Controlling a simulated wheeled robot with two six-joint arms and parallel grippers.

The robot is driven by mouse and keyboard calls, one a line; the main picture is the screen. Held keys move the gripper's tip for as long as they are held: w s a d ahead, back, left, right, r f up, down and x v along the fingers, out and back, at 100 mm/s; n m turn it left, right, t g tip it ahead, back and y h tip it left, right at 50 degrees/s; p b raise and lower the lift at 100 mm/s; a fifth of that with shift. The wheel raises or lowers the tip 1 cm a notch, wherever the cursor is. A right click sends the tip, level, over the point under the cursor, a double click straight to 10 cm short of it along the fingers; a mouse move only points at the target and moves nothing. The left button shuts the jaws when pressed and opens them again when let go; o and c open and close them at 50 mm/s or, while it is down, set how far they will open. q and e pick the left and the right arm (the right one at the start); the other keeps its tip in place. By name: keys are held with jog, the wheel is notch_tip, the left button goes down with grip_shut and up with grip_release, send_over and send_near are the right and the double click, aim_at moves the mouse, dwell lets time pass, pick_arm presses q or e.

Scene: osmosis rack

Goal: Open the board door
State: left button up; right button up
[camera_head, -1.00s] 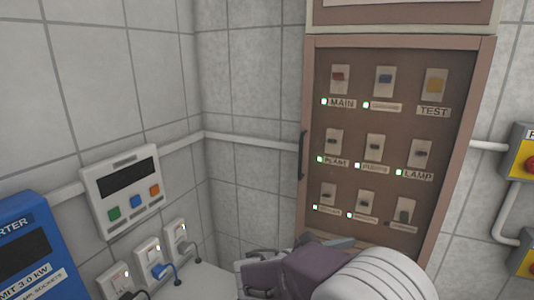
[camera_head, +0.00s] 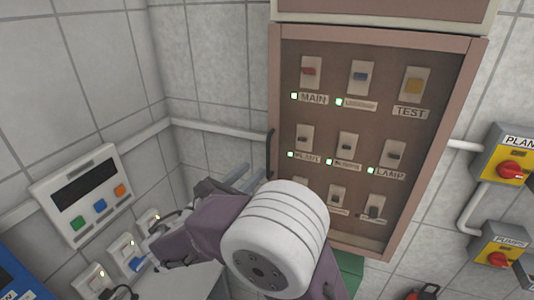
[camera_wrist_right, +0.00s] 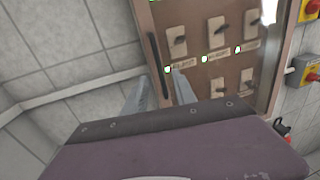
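The board door (camera_head: 375,29) is a brown-framed door over a panel of labelled switches, and it looks shut. Its dark upright handle (camera_head: 270,152) is on the left edge of the door; it also shows in the right wrist view (camera_wrist_right: 153,50). My right gripper (camera_head: 251,174) is open and empty, with its two grey fingers just left of and below the handle. In the right wrist view my right gripper (camera_wrist_right: 160,80) points at the door's left edge, and the handle appears beyond the fingertips, between their lines. I cannot tell the exact gap. My left gripper is not in view.
A white control box (camera_head: 85,192) with coloured buttons hangs on the left wall, above sockets (camera_head: 125,255) with plugs. Yellow switch boxes (camera_head: 505,165) with red knobs are right of the board. A pipe (camera_head: 215,130) runs along the wall left of the door.

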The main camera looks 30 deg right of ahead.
aim_at(268, 158)
jog(key=p+x, duration=0.3)
jog(key=x, duration=0.5)
jog(key=shift+d, duration=0.15)
jog(key=shift+w+d+f, duration=0.2)
jog(key=shift+w, duration=0.15)
jog(key=shift+c, duration=0.6)
jog(key=c, duration=0.5)
jog(key=shift+s+r, duration=0.1)
grip_shut()
